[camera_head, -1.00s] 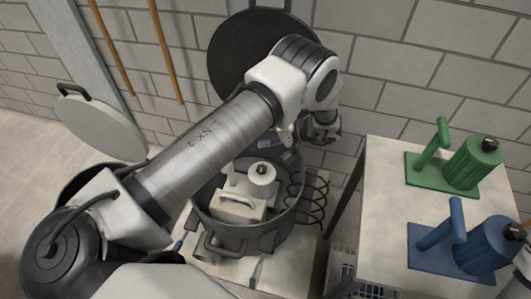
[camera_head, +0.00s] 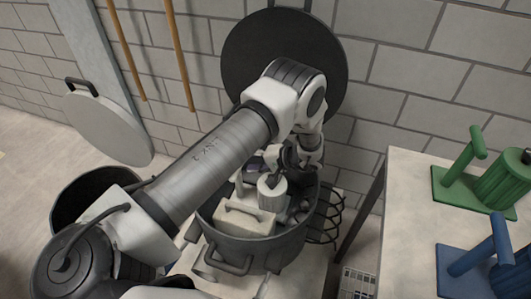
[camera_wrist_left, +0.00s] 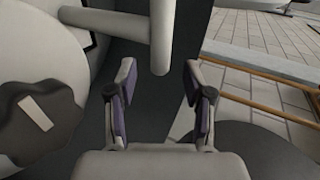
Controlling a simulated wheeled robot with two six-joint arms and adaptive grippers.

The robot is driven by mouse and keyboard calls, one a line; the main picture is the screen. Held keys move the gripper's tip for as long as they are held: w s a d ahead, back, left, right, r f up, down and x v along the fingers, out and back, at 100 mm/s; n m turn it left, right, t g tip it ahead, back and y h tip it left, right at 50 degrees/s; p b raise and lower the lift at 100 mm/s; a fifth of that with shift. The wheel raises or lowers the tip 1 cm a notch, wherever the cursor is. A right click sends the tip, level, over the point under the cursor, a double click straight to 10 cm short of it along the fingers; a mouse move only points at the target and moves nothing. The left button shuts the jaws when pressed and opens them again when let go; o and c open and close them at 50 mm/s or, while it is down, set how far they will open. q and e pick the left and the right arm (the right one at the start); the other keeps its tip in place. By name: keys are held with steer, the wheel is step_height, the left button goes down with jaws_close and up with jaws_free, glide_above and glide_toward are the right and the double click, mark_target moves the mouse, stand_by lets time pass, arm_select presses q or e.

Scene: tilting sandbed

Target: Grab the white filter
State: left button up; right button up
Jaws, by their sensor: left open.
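The white filter (camera_head: 271,197), with an upright cylinder and a dark knob, sits inside a dark round pot (camera_head: 245,245). My left gripper (camera_head: 257,166) is over the pot, just behind the cylinder, and part of it is hidden by the wrist. In the left wrist view, the dark knob and white body of the filter (camera_wrist_left: 75,75) are at the left. Its white bar handle (camera_wrist_left: 160,45) points down between the tips of my open left gripper (camera_wrist_left: 158,78). I see a gap on both sides of the bar. My right gripper is out of view.
A white block with a handle (camera_head: 243,218) is in the pot's front. A wire coil (camera_head: 327,215) is beside the pot. A green filter (camera_head: 500,183) and a blue filter (camera_head: 490,262) stand on the right table (camera_head: 410,215). A large dark disc (camera_head: 290,45) stands behind.

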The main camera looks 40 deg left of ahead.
arm_select(q)
steer(key=x, duration=0.3)
steer(key=shift+s+a+f, duration=0.15)
steer(key=shift+s+a, duration=0.05)
steer(key=shift+s, duration=0.05)
jaws_close()
